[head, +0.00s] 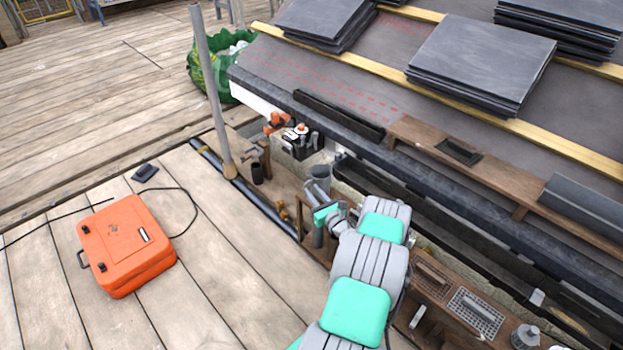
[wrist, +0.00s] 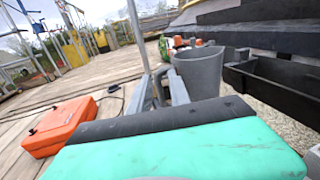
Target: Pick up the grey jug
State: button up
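The grey jug (head: 319,180) stands upright on the plank walkway beside the roof edge in the head view. In the wrist view the jug (wrist: 203,73) is large and close, just right of centre, with its open rim up. My gripper (head: 326,213) is right by the jug's near side in the head view. In the wrist view my gripper (wrist: 164,88) shows two grey fingers with a gap between them, beyond the teal casing. The jug appears behind and to the right of the fingers, not clearly between them. The jug's lower part is partly hidden.
An orange case (head: 125,245) lies on the deck at left. A scaffold pole (head: 211,90), a dark cup (head: 257,174) and a tool box with orange items (head: 298,142) are near the jug. The black gutter (wrist: 275,85) is close on the right. Slate stacks (head: 483,62) lie on the roof.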

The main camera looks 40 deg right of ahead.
jog(key=w+b, duration=0.1)
jog(key=w, duration=0.1)
jog(key=w+f+b, duration=0.1)
jog(key=w, duration=0.2)
jog(key=w+d+f+b, duration=0.1)
jog(key=w, duration=0.2)
jog(key=shift+f, duration=0.15)
jog(key=shift+c, duration=0.5)
grip_shut()
jog(key=shift+d+r, duration=0.1)
jog(key=shift+r, duration=0.1)
dwell(0.5)
